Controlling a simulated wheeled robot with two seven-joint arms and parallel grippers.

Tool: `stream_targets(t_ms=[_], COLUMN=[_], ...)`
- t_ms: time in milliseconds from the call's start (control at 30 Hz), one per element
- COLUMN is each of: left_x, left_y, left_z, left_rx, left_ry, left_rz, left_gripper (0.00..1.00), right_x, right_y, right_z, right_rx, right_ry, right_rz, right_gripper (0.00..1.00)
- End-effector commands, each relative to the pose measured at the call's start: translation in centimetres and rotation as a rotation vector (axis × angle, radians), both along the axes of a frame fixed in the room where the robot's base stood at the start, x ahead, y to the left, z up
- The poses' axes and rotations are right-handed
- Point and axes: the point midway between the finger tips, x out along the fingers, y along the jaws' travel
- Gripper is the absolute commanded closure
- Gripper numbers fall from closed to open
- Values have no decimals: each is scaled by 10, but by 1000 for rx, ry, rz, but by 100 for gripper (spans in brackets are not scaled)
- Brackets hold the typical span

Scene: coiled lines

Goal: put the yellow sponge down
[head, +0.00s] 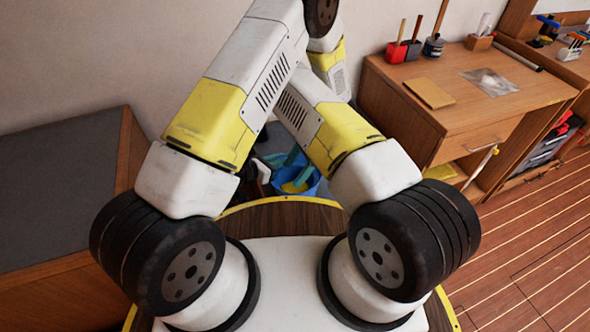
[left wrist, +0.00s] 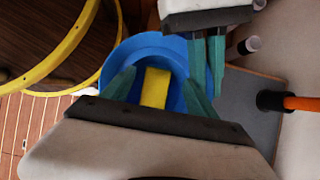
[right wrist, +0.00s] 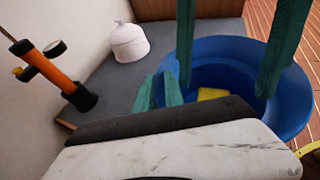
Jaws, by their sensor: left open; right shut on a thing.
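The yellow sponge (left wrist: 155,88) lies inside the blue bucket (left wrist: 140,48); it also shows in the right wrist view (right wrist: 212,94), partly hidden by the bucket wall and my gripper. My left gripper (left wrist: 160,77) is open over the bucket, with its teal fingers apart on either side of the sponge in the picture and not closed on it. My right gripper (right wrist: 159,77) is shut on the bucket's rim, one finger inside and one outside. In the head view my arms hide most of the bucket (head: 312,183).
A grey-topped bench (head: 55,190) stands at the left. An orange and black tool (right wrist: 62,75) and a white lidded jar (right wrist: 128,42) stand on a grey surface by the bucket. A wooden desk (head: 440,100) with a brown pad (head: 430,93) is at the right.

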Motion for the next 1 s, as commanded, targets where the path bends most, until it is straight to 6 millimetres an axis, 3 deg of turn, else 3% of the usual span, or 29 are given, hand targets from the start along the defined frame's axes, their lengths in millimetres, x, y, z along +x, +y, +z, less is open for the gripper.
stream_targets(t_ms=[500, 867, 900, 1000], left_x=[2, 1, 1, 1], left_y=[1, 1, 1, 1], left_z=[67, 70, 70, 70], left_rx=[2, 2, 2, 2], left_ry=[-5, -2, -2, -2], left_rz=[1, 1, 1, 1], left_gripper=[22, 22, 22, 22], right_x=[-3, -3, -3, -3], right_y=[-2, -1, -1, -1], right_z=[-4, -4, -4, -3], right_rx=[-1, 0, 0, 1], right_ry=[11, 11, 11, 8], right_rz=[-2, -1, -1, -1], right_gripper=[100, 100, 79, 61])
